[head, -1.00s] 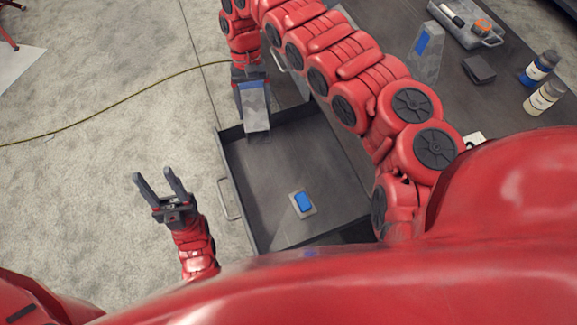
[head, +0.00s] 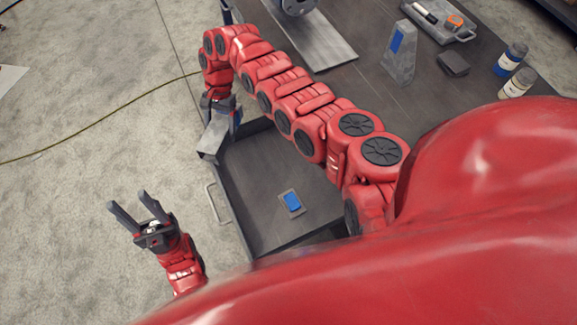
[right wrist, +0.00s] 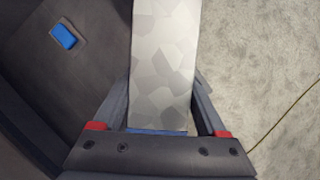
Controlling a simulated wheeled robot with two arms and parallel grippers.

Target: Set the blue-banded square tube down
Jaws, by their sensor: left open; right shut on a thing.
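The blue-banded square tube (head: 214,141) is grey and hangs from my right gripper (head: 222,110). It shows over the back-left corner of the open drawer (head: 262,190) in the head view. In the right wrist view the tube (right wrist: 163,60) runs up between the fingers of my right gripper (right wrist: 160,115), shut on it. Its blue band (right wrist: 157,132) shows as a thin strip by the palm. The height of the tube above the drawer is hard to tell. My left gripper (head: 129,204) is open and empty, left of the drawer over the floor.
A small plate with a blue pad (head: 292,201) lies in the drawer; the drawer floor around it is bare. A handle (head: 217,203) is on the drawer's left side.

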